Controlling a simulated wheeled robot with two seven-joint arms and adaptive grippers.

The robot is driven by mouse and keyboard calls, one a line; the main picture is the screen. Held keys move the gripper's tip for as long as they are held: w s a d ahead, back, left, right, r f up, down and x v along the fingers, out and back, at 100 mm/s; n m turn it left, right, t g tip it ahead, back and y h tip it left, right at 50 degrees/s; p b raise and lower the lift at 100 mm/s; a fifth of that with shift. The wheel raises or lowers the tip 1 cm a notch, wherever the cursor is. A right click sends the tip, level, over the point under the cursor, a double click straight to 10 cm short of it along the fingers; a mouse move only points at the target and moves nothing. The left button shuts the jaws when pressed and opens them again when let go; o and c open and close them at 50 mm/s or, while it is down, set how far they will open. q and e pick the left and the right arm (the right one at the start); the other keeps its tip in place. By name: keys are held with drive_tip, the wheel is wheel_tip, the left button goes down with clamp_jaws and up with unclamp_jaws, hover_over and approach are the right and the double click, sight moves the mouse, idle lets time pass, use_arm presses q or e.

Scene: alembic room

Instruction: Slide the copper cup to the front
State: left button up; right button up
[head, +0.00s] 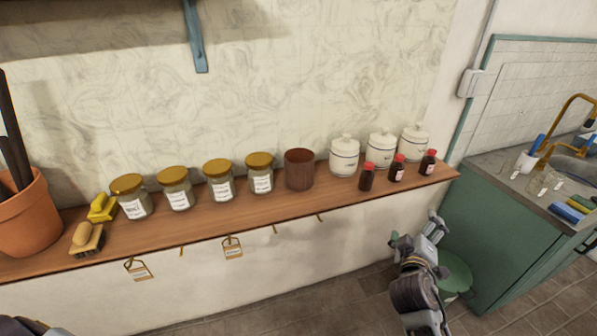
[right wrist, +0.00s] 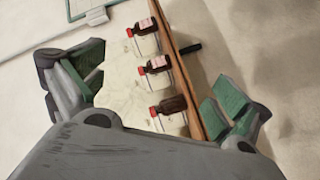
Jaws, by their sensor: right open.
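The copper cup (head: 299,169) is a reddish-brown open cup. It stands upright on the wooden shelf (head: 220,222), towards the back, between a gold-lidded jar (head: 260,173) and a white lidded canister (head: 344,157). My right gripper (head: 418,238) is open and empty, in front of the shelf's right end and apart from the cup. The right wrist view shows its spread green-padded fingers (right wrist: 160,88), with the shelf and bottles beyond. The cup is not seen in that view. Only a piece of my left arm shows at the bottom left.
Several gold-lidded jars stand left of the cup. Three small dark bottles (head: 397,168) with red caps stand before the white canisters, right of it. Brushes (head: 87,239) and a terracotta pot (head: 27,215) are at far left. The shelf before the cup is clear.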

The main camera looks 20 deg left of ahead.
drive_tip(key=w+a+r+n+t+y, duration=0.1)
drive_tip(key=w+a+r+n+y, duration=0.1)
drive_tip(key=a+r+n+y, duration=0.65)
drive_tip(key=w+a+r+n+t+y, duration=0.1)
drive_tip(key=w+a+r+n+y, duration=0.4)
drive_tip(key=a+n, duration=0.7)
drive_tip(key=n+g+y, duration=0.3)
drive_tip(key=n+g, duration=0.6)
drive_tip(key=n, duration=0.5)
hover_over(309, 179)
drive_tip(key=s+d, duration=0.4)
drive_tip(key=s, duration=0.2)
wheel_tip(309, 179, down, 7)
drive_tip(key=f, duration=0.1)
drive_tip(key=w+f+n+h, duration=0.2)
drive_tip(key=f, duration=0.1)
drive_tip(key=shift+w+n+g, duration=0.25)
drive_tip(key=shift+g, duration=0.15)
drive_tip(key=shift+w+d+f, duration=0.2)
drive_tip(key=shift+f, duration=0.15)
drive_tip(key=shift+w+a, duration=0.1)
drive_tip(key=shift+a, duration=0.05)
